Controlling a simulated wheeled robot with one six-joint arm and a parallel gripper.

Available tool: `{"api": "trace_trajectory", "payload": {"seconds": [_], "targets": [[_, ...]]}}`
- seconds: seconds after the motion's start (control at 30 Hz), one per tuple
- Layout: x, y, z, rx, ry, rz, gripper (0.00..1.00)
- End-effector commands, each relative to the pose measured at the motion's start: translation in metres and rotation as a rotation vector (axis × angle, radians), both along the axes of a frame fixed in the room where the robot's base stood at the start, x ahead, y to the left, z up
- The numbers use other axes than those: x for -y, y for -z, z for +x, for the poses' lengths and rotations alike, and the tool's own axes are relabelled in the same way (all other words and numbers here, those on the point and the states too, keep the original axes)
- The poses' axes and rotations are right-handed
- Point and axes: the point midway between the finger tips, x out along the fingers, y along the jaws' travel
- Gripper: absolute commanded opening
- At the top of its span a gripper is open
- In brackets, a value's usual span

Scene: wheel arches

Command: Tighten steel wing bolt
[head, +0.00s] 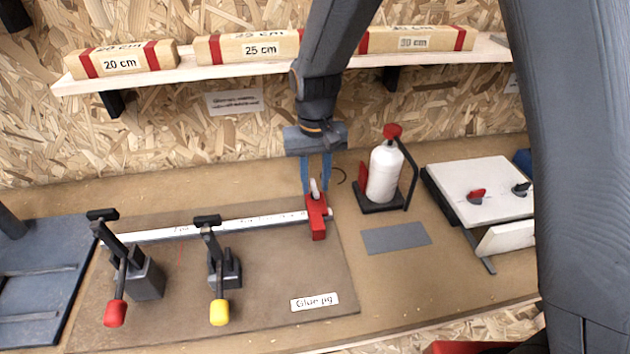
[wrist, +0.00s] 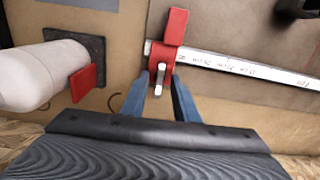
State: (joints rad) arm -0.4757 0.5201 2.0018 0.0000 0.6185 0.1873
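The steel wing bolt (head: 314,187) stands on the red stop block (head: 317,219) at the right end of the white marked rail. It also shows in the wrist view (wrist: 160,77) as a pale upright bar on the red block (wrist: 174,27). My gripper (head: 316,190) points down over the block. In the wrist view its blue fingers (wrist: 160,88) are apart, one on each side of the wing bolt, with a gap on both sides. The gripper is open and holds nothing. The bolt's threaded part is hidden.
The marked rail (head: 249,223) lies on the brown glue jig board (head: 270,270). Two toggle clamps have red (head: 115,313) and yellow (head: 219,312) handle tips. A white bottle (head: 384,172) stands right of my gripper. A shelf (head: 215,74) of wooden blocks hangs behind.

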Motion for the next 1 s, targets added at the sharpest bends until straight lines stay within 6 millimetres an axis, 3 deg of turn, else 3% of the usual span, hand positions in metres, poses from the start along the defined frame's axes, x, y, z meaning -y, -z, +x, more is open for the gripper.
{"api": "trace_trajectory", "payload": {"seconds": [0.5,1.0], "targets": [[-0.001,-0.067,0.001,0.004,0.0,0.002,0.27],[0.0,-0.075,0.0,0.001,0.0,0.0,0.27]]}}
